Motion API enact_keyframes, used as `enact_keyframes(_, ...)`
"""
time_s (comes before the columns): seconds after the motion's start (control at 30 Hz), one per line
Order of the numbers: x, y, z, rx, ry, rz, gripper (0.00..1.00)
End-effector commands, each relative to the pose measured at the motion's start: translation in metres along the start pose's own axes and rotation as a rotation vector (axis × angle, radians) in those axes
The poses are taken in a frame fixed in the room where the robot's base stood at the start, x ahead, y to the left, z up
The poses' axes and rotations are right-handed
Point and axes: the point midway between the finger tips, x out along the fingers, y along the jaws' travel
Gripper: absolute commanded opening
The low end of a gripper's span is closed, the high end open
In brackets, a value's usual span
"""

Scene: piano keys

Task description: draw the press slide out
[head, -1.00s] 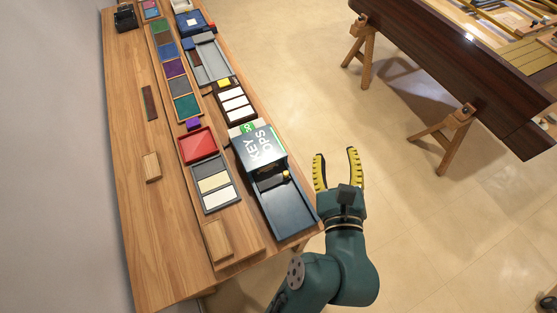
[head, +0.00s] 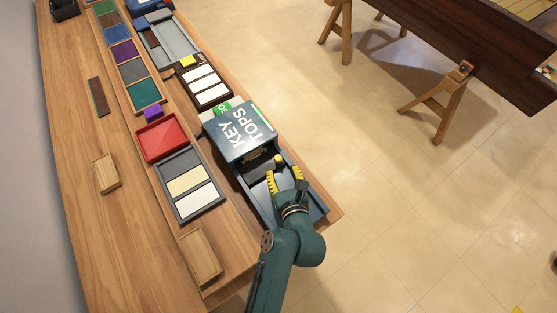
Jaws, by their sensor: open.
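The press (head: 238,132) is a dark blue-grey box marked "KEY TOPS" on the bench's right side. Its dark tray-like slide bed (head: 309,203) reaches from the box toward the bench's near right edge. A small yellow knob (head: 278,159) stands by the box's open front. My gripper (head: 284,177) is over the bed with its yellow fingers apart, pointing at the knob and box. The knob is just beyond the fingertips, near the right one; I cannot tell whether they touch. My wrist hides part of the bed.
A red tray (head: 163,138) and a tray of grey, cream and white pieces (head: 190,184) lie left of the press. A rack of white keys (head: 205,86) stands behind. Floor is open to the right.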

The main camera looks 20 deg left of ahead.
Motion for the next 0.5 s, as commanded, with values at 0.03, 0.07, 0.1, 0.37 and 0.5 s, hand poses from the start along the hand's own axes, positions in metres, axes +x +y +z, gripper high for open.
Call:
enact_keyframes(0.03, 0.015, 0.001, -0.003, -0.002, -0.001, 0.003, 0.50)
enact_keyframes(0.07, 0.022, 0.001, -0.002, -0.003, -0.001, 0.003, 0.50)
enact_keyframes(0.1, 0.031, 0.000, -0.003, -0.002, 0.000, 0.002, 0.50)
enact_keyframes(0.37, 0.067, 0.000, -0.001, 0.000, 0.000, 0.000, 0.50)
enact_keyframes(0.5, 0.070, 0.000, -0.001, 0.000, 0.001, -0.001, 0.50)
